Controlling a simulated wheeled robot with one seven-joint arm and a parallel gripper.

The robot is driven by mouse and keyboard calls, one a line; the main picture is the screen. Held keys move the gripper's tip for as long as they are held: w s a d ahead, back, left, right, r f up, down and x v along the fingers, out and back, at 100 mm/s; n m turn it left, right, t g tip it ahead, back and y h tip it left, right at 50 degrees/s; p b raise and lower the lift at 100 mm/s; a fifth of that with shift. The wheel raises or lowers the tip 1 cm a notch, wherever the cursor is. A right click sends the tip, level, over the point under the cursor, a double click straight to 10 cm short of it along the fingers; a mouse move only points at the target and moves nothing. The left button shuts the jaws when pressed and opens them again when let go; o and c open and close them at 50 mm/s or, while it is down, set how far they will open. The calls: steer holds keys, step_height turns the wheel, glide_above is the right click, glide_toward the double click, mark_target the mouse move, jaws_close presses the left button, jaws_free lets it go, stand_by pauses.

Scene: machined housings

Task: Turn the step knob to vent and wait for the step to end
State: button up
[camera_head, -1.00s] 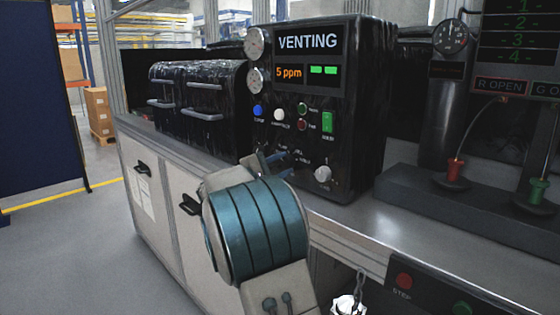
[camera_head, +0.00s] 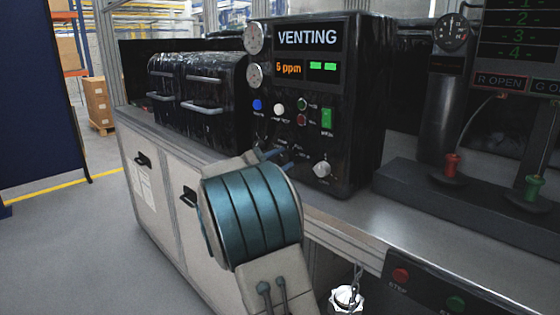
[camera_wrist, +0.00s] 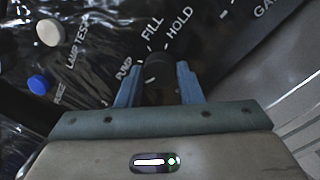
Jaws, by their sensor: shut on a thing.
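The black step knob (camera_wrist: 160,72) sits between the two blue fingers of my gripper (camera_wrist: 158,84) in the wrist view, and the fingers are shut on it. The printed words PUMP, FILL and HOLD show around the knob's far side. A vent label is not visible, and I cannot tell the knob's exact pointing. In the head view my gripper (camera_head: 272,155) reaches the lower left of the black control box, and my wrist hides part of that area. The display (camera_head: 308,38) reads VENTING. Below it an orange ppm readout (camera_head: 289,69) shows a small single-digit number beside two green bars (camera_head: 323,66).
Two gauges, a blue button (camera_head: 257,105), a white button (camera_head: 278,109), a green switch (camera_head: 326,118) and a pale knob (camera_head: 322,170) are on the box. Black covered cases (camera_head: 205,95) stand left of it. The front bench strip is clear.

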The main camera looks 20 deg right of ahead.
steer(key=o, duration=1)
steer(key=v, duration=1.4)
steer(key=shift+f, duration=0.15)
steer(key=shift+d, duration=0.1)
